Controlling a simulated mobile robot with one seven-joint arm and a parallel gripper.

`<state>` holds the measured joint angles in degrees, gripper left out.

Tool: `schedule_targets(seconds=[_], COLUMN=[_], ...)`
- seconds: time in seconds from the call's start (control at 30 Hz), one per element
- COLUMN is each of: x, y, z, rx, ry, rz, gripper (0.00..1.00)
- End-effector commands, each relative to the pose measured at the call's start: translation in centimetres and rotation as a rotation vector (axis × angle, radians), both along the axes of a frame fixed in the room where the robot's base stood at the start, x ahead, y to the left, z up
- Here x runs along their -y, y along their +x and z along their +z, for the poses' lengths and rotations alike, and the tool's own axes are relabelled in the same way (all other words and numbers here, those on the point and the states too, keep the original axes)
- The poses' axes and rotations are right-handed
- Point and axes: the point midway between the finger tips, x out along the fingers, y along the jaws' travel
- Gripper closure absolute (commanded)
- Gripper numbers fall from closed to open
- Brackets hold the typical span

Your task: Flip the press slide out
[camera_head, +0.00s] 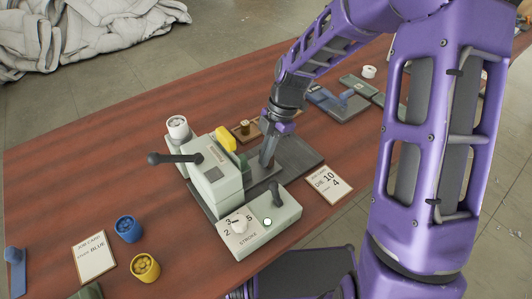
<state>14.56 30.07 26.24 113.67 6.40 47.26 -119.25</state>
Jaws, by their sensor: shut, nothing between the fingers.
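The press (218,178) stands on the table, a pale grey-green body with a black side lever (175,158) and a yellow part (226,138) near its top. A dark grey base plate (303,158) extends to its right; I cannot make out a separate slide on it for certain. My gripper (266,163) points down just right of the press, shut and empty, with its tips low over the plate area. I cannot tell whether they touch anything. A control box (255,232) in front carries a STROKE dial (239,223), a black lever (276,194) and a pale round button (267,222).
Job cards lie right (329,184) and left (93,257). A blue cup (128,229) and a yellow cup (145,267) stand front left. A white cup (177,127) is behind the press. Blue-grey fixtures (340,102) lie at back right. The table's left part is mostly clear.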

Motion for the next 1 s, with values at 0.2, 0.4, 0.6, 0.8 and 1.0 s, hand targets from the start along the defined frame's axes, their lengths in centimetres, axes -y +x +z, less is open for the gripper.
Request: schedule_targets(seconds=[0.2,0.4,0.6,0.8,1.0], x=[1.9,6.3,8.6,9.0,9.0], y=[1.4,4.3,5.8,6.0,6.1], z=[0.3,0.3,0.1,0.0,0.0], rx=[0.0,0.001,0.0,0.002,0.003], ry=[0.0,0.001,0.0,-0.001,-0.003], rz=[-0.005,-0.006,-0.002,0.0,-0.003], gripper=[1.0,1.0,1.0,1.0,1.0])
